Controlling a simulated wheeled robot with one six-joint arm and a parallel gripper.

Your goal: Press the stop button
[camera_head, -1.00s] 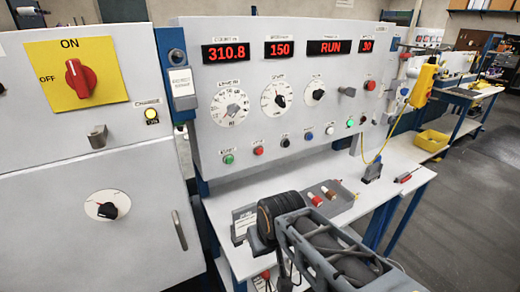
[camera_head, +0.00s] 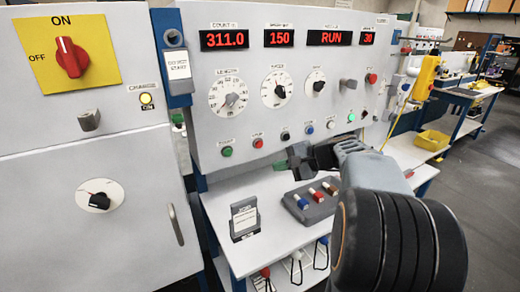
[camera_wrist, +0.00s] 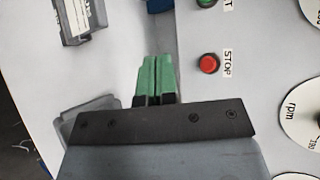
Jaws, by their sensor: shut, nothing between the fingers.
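The red stop button (camera_head: 258,142) is on the lower row of the upright grey panel, right of the green start button (camera_head: 227,151). In the wrist view the stop button (camera_wrist: 208,64) shows unobstructed beside its STOP label. My gripper (camera_head: 281,166) is in front of the panel, a little right of and below the stop button. In the wrist view its green fingers (camera_wrist: 155,78) are together and empty, left of the button and apart from it in the picture. The gap in depth to the panel is hard to tell.
More buttons and dials sit close by on the panel. A yellow pendant (camera_head: 425,77) hangs at right.

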